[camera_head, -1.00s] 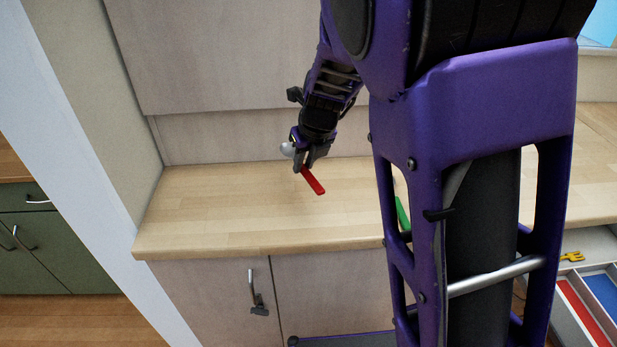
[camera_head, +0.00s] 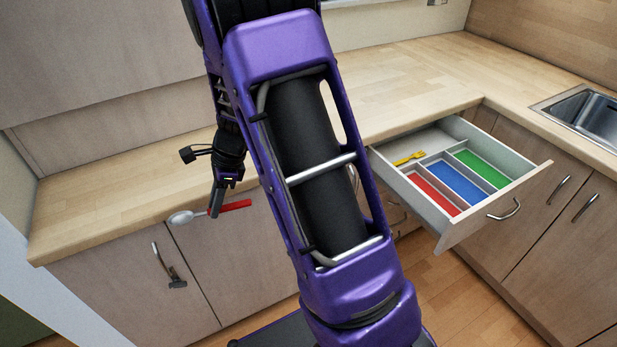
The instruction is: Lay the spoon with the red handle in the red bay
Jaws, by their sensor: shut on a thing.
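The spoon (camera_head: 236,206) has a red handle and a pale grey bowl at its left end. My gripper (camera_head: 216,212) points down and is shut on the spoon near where handle and bowl meet. It holds the spoon roughly level, in front of the counter's front edge. The red bay (camera_head: 434,192) is the left of three coloured bays in the open drawer (camera_head: 451,237), to the right of my arm. The red bay looks empty.
Beside the red bay are a blue bay (camera_head: 457,183) and a green bay (camera_head: 483,168). A yellow fork (camera_head: 409,158) lies in the drawer's back left part. A sink (camera_head: 588,118) is at the right. My arm hides part of the counter (camera_head: 120,195).

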